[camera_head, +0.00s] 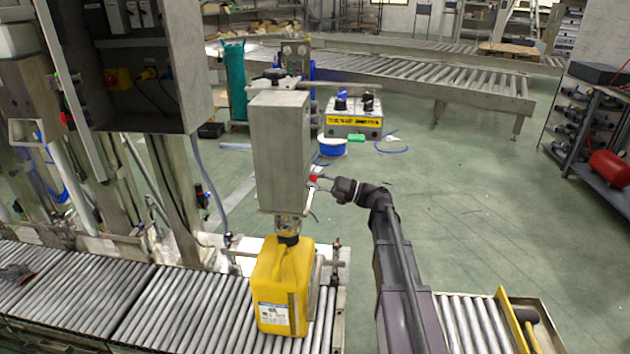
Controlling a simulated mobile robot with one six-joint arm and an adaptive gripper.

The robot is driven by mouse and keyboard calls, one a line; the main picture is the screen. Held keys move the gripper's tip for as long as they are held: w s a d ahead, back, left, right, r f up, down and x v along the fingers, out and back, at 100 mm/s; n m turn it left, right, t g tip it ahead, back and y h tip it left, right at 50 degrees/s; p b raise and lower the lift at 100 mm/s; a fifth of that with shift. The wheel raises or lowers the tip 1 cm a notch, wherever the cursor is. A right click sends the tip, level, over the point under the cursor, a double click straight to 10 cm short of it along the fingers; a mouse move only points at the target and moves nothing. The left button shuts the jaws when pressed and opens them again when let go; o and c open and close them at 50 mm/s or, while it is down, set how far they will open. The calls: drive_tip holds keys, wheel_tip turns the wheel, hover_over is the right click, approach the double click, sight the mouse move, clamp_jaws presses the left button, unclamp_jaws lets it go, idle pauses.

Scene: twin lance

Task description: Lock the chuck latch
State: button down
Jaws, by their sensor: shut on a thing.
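A tall grey metal housing (281,150) hangs over the conveyor, with a chuck-like metal fitting (288,226) beneath it. Right below the fitting stands a yellow canister (284,290), upright on the rollers. A small red part (313,177) shows at the right side of the housing; it may be the chuck latch, but it is too small to tell its position. My gripper (318,183) reaches in from the right and is shut on this red part, close beside the housing. The fingertips are tiny in view and partly hide what they hold.
A roller conveyor (180,310) runs along the front. A grey control cabinet (150,65) stands at the left. A yellow and white box (354,122) sits on the floor behind. A black-headed mallet (527,316) lies in a tray at lower right. Open green floor lies to the right.

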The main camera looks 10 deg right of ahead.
drive_tip(key=c, duration=0.5)
unclamp_jaws()
drive_tip(key=shift+c, duration=0.2)
